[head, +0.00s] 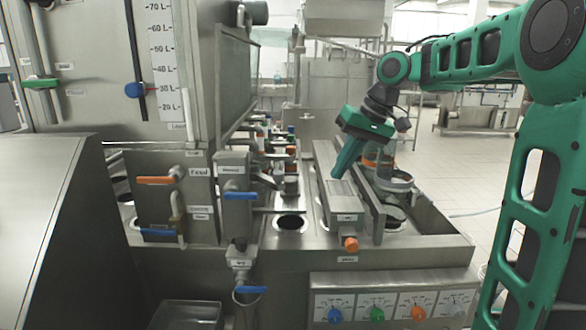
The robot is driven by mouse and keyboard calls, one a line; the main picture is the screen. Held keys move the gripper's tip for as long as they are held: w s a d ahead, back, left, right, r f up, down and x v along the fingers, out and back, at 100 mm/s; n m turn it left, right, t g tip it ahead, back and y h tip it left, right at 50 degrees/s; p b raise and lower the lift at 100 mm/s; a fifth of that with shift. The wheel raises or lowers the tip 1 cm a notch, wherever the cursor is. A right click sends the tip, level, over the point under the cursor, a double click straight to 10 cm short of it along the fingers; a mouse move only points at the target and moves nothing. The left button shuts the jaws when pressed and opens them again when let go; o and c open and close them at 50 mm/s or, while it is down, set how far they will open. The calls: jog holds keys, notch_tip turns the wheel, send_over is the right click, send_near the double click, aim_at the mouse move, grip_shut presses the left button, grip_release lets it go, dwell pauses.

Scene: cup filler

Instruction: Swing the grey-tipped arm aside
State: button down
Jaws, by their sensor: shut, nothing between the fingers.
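My gripper (337,174) is shut and empty. It points down and to the left above the long steel bar (327,172) in the middle of the machine. Behind the bar and left of my gripper is a row of small fittings with coloured tips (290,140), several of them crowded together. I cannot tell for sure which part is the grey-tipped arm; it may be hidden in this cluster or behind my gripper. No contact between my gripper and any part is clear.
Two round containers (393,181) sit in the trough right of the bar, close to my gripper. A steel tank with a litre scale (163,60) stands at left. Orange (155,180) and blue (240,195) valve handles and a front panel with coloured knobs (376,315) are nearer.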

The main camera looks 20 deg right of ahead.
jog(key=w+r+n+y, duration=0.3)
jog(key=w+r+n, duration=0.1)
jog(key=w+r, duration=0.15)
jog(key=w+a+f, duration=0.1)
jog(key=a+f, duration=0.5)
jog(key=a, duration=0.3)
jog(key=shift+w+a+f, duration=0.2)
jog(key=shift+a+f, duration=0.15)
dwell(0.4)
